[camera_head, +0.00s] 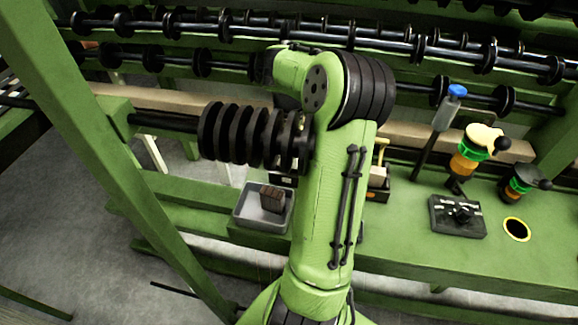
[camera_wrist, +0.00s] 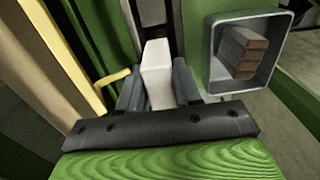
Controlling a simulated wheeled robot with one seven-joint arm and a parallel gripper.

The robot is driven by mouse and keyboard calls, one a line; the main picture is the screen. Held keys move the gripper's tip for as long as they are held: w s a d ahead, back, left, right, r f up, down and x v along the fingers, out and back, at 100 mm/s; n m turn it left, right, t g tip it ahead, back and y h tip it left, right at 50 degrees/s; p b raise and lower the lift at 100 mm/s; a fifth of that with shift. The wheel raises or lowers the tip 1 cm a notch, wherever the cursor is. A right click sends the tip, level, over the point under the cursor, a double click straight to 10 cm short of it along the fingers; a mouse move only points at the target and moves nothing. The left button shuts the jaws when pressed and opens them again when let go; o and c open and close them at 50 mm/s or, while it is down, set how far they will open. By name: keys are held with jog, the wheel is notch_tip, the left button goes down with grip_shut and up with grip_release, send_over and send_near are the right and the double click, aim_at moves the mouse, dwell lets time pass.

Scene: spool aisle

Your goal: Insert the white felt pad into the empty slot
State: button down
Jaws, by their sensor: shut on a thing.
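The white felt pad (camera_wrist: 157,75) stands between the two grey fingers of my gripper (camera_wrist: 158,88) in the wrist view. The gripper is shut on the pad, whose upper part sticks out past the fingers. A dark recessed holder (camera_wrist: 152,12) lies just beyond the pad's far end, partly hidden by it. I cannot tell whether the pad touches it or whether this is the empty slot. In the head view my arm hides the gripper and the pad. A black box (camera_head: 378,190) with a pale block shows partly behind the arm.
A grey tray (camera_head: 240,213) with brown blocks (camera_head: 272,199) stands left of my arm; the tray's rim (camera_wrist: 205,60) shows in the wrist view. A yellow handle (camera_wrist: 113,77) is close left of the fingers. A black control box (camera_head: 457,215) sits on the green bench (camera_head: 410,245).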

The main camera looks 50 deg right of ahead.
notch_tip(320, 180, down, 4)
jog(key=shift+b, duration=0.8)
jog(key=shift+r, duration=0.15)
jog(key=c, duration=0.8)
grip_release()
jog(key=shift+r, duration=0.1)
